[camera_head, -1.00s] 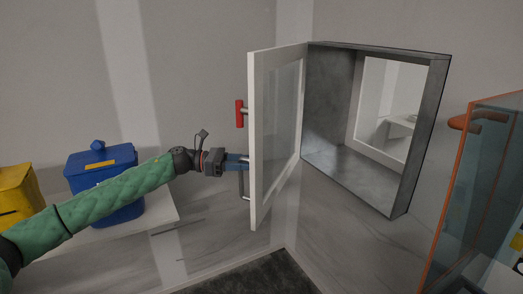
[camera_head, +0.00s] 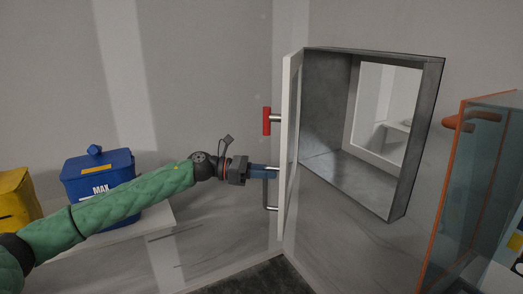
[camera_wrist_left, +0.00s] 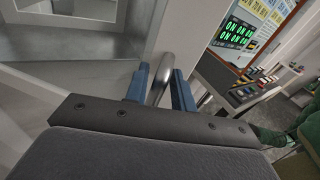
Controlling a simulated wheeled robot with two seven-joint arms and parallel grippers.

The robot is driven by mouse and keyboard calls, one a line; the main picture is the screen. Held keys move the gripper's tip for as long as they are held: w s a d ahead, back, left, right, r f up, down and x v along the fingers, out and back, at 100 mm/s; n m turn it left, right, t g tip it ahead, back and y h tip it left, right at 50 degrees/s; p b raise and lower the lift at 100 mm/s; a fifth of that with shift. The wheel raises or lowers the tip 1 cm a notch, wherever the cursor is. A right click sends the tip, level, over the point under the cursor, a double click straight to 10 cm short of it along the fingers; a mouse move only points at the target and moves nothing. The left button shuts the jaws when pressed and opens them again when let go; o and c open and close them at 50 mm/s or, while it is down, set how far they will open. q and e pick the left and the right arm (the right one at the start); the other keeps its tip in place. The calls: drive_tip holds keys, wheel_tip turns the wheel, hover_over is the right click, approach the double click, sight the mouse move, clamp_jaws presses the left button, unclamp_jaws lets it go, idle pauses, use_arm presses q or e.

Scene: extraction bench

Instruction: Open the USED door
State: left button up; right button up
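The white-framed door (camera_head: 290,150) with a glass pane stands open, hinged on the left side of the grey wall box (camera_head: 425,140). It now shows nearly edge-on. No USED lettering is readable. A red grip (camera_head: 267,121) and below it a metal bar handle (camera_head: 270,207) stick out from the door's left face. My left gripper (camera_head: 270,172) is at the bar. In the left wrist view the bar (camera_wrist_left: 163,70) lies between its two blue fingers (camera_wrist_left: 160,88), which appear closed on it. My right gripper is out of view.
Blue (camera_head: 98,180) and yellow (camera_head: 14,200) bins stand on a white shelf (camera_head: 155,222) at the left, behind my arm. A glass cabinet with orange edges (camera_head: 437,205) stands at the right. The wall box is empty, with a window at its back.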

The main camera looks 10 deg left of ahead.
use_arm(q)
drive_tip(key=shift+s+a+r, duration=0.1)
drive_tip(key=shift+s+r, duration=0.05)
drive_tip(key=shift+r, duration=0.4)
drive_tip(key=shift+s+a+r, duration=0.1)
drive_tip(key=shift+s+r, duration=0.05)
drive_tip(key=shift+r, duration=0.4)
drive_tip(key=shift+s+a+f+b, duration=0.1)
drive_tip(key=shift+s+a+b, duration=0.15)
drive_tip(key=shift+b, duration=0.1)
drive_tip(key=a+f+b, duration=0.1)
drive_tip(key=a+b, duration=0.3)
drive_tip(key=a, duration=0.4)
drive_tip(key=shift+s, duration=0.25)
drive_tip(key=shift+f, duration=0.1)
drive_tip(key=shift+b, duration=0.55)
